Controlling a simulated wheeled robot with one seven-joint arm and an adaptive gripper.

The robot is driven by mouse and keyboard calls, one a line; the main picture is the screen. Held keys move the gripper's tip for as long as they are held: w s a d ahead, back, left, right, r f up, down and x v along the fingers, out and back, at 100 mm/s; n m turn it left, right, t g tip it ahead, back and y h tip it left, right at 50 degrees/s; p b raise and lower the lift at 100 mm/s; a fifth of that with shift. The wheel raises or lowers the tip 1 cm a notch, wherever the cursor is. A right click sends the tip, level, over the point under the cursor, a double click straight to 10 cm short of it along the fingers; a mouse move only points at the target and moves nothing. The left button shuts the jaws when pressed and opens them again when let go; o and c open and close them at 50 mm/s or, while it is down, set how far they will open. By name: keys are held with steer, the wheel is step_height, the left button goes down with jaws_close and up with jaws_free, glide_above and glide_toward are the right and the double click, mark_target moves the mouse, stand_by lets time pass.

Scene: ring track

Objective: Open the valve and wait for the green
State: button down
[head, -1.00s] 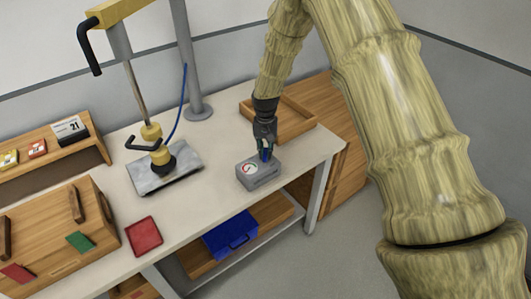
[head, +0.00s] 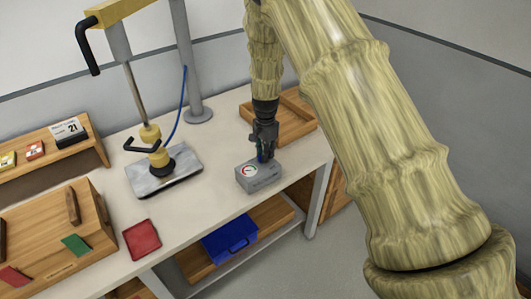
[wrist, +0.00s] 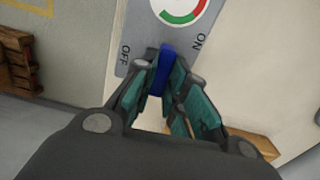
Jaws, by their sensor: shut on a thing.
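The grey valve box (head: 262,178) stands on the bench top near its right end. Its round white gauge (head: 249,170) has a green and red arc, partly cut off at the top of the wrist view (wrist: 180,8). I cannot make out clearly where the needle points. My gripper (head: 264,153) reaches down onto the box. In the wrist view its teal-padded fingers are closed on the blue valve handle (wrist: 161,70). The handle lies between the OFF mark on the left and the ON mark on the right. The fingers hide part of the handle.
A wooden tray (head: 297,133) lies behind the box. A press with a metal base plate (head: 182,181) stands to the left. A red tray (head: 142,240) is near the front edge. A blue toolbox (head: 230,243) sits on the lower shelf.

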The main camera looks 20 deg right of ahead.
steer(key=shift+w+m, duration=0.1)
steer(key=shift+m, duration=0.3)
steer(key=c, duration=1.4)
jaws_free()
steer(key=shift+c, duration=0.2)
steer(key=shift+r, duration=0.1)
step_height(320, 180, up, 12)
steer(key=shift+d, duration=0.1)
